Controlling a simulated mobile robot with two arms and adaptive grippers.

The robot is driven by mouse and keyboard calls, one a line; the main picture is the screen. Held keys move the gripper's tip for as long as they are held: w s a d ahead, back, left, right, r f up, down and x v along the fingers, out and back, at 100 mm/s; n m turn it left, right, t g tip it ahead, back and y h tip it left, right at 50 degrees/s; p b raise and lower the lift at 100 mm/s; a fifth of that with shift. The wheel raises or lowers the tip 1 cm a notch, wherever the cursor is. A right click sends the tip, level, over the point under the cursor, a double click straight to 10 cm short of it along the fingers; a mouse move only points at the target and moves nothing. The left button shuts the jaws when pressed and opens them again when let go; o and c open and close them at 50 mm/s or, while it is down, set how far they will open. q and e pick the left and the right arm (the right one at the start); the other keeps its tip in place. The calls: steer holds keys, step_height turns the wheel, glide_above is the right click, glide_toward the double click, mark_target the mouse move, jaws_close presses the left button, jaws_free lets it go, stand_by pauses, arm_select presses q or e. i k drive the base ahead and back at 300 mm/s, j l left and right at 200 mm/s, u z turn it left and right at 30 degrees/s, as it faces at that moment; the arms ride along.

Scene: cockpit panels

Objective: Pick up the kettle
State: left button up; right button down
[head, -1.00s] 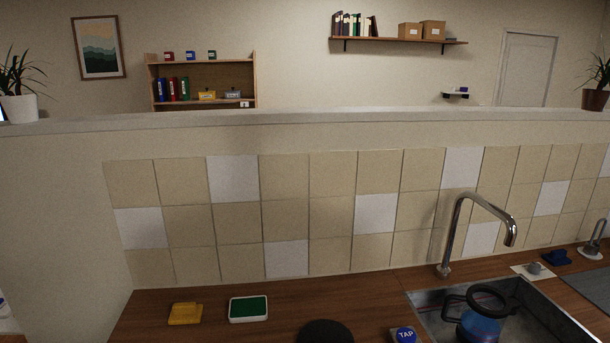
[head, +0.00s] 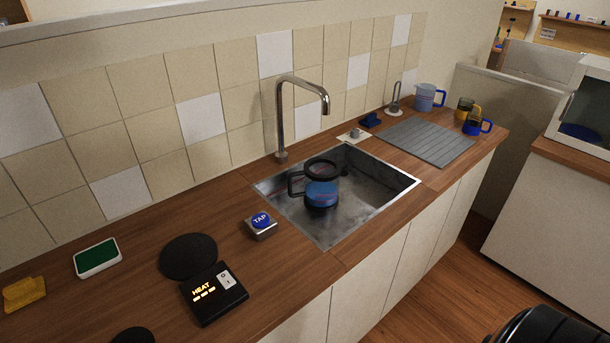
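The kettle (head: 321,193), with a blue see-through body, a black round rim and a black handle on its left side, stands upright in the metal sink (head: 380,203). It is near the left part of the basin, in front of the faucet. Neither of my grippers is recognisable in the head view, and nothing is seen touching the kettle.
A curved faucet (head: 281,125) rises behind the sink. A TAP button (head: 261,226), black round plate (head: 188,256) and HEAT box (head: 213,292) lie left of it. A grey drainboard (head: 428,141), light blue pitcher (head: 425,97) and mugs stand right.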

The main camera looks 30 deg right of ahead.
mark_target(322, 174)
steer(key=l, duration=1.9)
steer(key=l+u, duration=0.15)
steer(key=l, duration=1.75)
